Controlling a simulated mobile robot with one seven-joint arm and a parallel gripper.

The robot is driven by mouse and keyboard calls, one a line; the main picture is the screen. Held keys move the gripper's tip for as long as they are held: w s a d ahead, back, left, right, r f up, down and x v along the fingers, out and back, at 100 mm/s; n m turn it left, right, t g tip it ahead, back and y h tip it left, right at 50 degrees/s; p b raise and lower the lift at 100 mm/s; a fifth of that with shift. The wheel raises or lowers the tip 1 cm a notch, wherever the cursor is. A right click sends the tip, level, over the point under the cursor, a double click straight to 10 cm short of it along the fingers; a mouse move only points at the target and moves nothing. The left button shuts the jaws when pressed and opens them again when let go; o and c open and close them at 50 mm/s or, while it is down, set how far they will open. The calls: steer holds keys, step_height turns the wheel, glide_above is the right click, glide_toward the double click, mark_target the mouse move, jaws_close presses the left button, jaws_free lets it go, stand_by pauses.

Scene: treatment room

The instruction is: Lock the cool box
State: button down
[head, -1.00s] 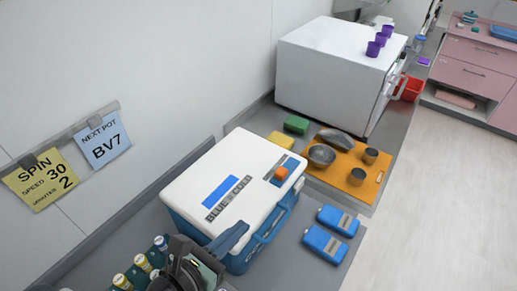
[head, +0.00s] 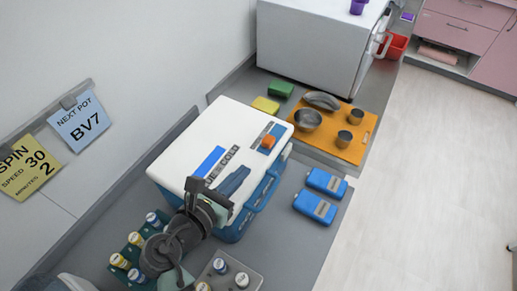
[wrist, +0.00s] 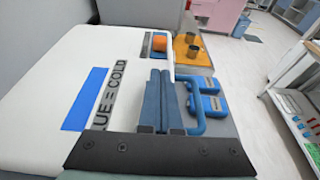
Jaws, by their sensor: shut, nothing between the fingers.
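The cool box (head: 222,128) stands on the bench with its white lid down on a blue body. The lid carries a blue patch and a "BLUE = COLD" label. An orange latch knob (head: 268,142) sits on a grey-blue plate at the lid's far right end; it also shows in the wrist view (wrist: 159,42). A blue handle (head: 262,190) runs along the box's right side. My gripper (head: 236,178) is shut and empty over the near right part of the lid. In the wrist view its fingers (wrist: 159,98) point toward the knob, apart from it.
Two blue cold packs (head: 320,195) lie right of the box. An orange board (head: 345,145) with metal bowls and cups lies beyond it, beside green and yellow sponges (head: 280,89). A white appliance (head: 310,45) stands behind. Racks of capped vials (head: 140,245) are at the near end.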

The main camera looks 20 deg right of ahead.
steer(key=p, duration=0.1)
glide_toward(271, 137)
steer(key=w+d+f, duration=0.2)
steer(key=d, duration=0.1)
steer(key=shift+w+f, duration=0.3)
steer(key=shift+f, duration=0.1)
steer(key=w+d, duration=0.1)
steer(key=d, duration=0.1)
steer(key=w+d+p, duration=0.1)
steer(key=w+d, duration=0.1)
steer(key=shift+r, duration=0.15)
